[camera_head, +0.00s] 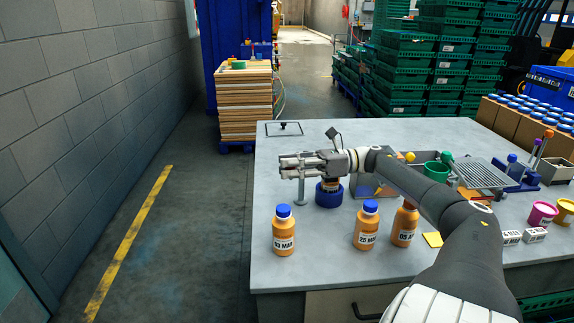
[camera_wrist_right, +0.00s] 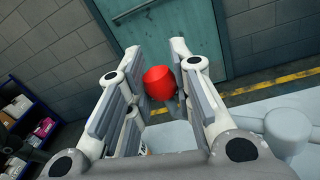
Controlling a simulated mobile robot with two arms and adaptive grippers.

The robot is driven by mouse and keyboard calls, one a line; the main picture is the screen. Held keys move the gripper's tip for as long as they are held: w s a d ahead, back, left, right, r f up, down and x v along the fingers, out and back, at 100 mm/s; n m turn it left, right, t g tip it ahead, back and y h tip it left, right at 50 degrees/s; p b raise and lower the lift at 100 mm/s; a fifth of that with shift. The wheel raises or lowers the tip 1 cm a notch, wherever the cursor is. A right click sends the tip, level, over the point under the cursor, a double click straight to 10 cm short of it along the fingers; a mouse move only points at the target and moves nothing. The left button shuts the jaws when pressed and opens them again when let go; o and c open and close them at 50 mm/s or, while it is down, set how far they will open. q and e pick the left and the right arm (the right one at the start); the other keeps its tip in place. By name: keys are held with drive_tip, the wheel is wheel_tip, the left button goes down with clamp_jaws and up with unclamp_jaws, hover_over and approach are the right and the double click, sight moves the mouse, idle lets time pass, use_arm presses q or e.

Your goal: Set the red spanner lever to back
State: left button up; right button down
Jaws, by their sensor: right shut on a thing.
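My right gripper (camera_head: 288,166) is over the left part of the table, its fingers pointing left. In the right wrist view its fingers are shut around the red knob (camera_wrist_right: 158,82) of the spanner lever. The knob is hidden behind the fingers in the head view. A grey post (camera_head: 301,192) stands on the table under the fingers. Just right of it is a round blue holder (camera_head: 328,198) with an orange bottle in it, partly hidden by the gripper. The lever's exact angle cannot be told. My left gripper is not in view.
Orange bottles with blue caps (camera_head: 284,233), (camera_head: 366,228) stand near the table's front, with another (camera_head: 404,226) beside my right arm. Several coloured knobs and a green cup (camera_head: 436,172) lie beyond the arm. The table's left edge is close to the gripper.

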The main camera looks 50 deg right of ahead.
drive_tip(key=shift+r, duration=0.15)
drive_tip(key=c, duration=1.5)
unclamp_jaws()
drive_tip(key=shift+s+d, duration=0.1)
drive_tip(key=shift+d, duration=0.05)
drive_tip(key=shift+s+d, duration=0.2)
drive_tip(key=shift+d, duration=0.05)
drive_tip(key=v, duration=0.6)
drive_tip(key=shift+s+d, duration=0.2)
drive_tip(key=shift+s, duration=0.05)
drive_tip(key=shift+c, duration=0.3)
